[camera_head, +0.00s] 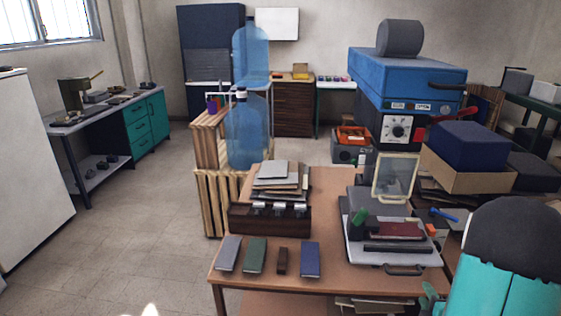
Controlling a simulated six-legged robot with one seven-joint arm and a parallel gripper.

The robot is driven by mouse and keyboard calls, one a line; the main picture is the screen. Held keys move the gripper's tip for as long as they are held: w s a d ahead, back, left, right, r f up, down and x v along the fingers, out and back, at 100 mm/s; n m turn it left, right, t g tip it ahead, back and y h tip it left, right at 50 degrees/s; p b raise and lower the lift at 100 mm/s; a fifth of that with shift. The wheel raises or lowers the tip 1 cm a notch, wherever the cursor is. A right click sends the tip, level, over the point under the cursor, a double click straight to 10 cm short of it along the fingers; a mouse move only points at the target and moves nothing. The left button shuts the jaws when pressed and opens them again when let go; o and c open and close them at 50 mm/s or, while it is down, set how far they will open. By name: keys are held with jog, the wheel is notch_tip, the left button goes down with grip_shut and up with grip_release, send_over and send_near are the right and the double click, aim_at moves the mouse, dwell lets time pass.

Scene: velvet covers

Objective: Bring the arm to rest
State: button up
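A large rounded teal part with a dark grey top fills the lower right corner; it looks like part of my arm. A small teal piece shows just left of it at the table's right front corner, and I cannot tell what it belongs to. I cannot make out my gripper or its fingers. On the brown table (335,278), a grey book (228,254), a green book (255,256), a narrow brown piece (282,261) and a blue book (310,259) lie in a row along the front.
A dark wooden box (268,219) sits behind the row, with stacked books (279,180) beyond. A grey tray (408,259) holding a maroon book (398,231) is at right. A blue machine (407,80) and cardboard box (468,173) stand behind. Open floor (130,220) lies left.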

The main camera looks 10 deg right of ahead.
jog(key=w+a+r+m+g, duration=0.4)
jog(key=a+r+m, duration=0.4)
jog(key=a+r, duration=0.5)
jog(key=s+a+r+m+g+y, duration=0.2)
jog(key=s+a+r+m, duration=0.1)
jog(key=s+a, duration=0.4)
jog(key=s+a+r+m+g+y, duration=0.2)
jog(key=s+a, duration=0.6)
jog(key=a, duration=0.4)
notch_tip(320, 180, up, 2)
jog(key=shift+a+m+g, duration=0.15)
jog(key=shift+m+g, duration=0.45)
jog(key=shift+m, duration=0.2)
jog(key=shift+s, duration=0.1)
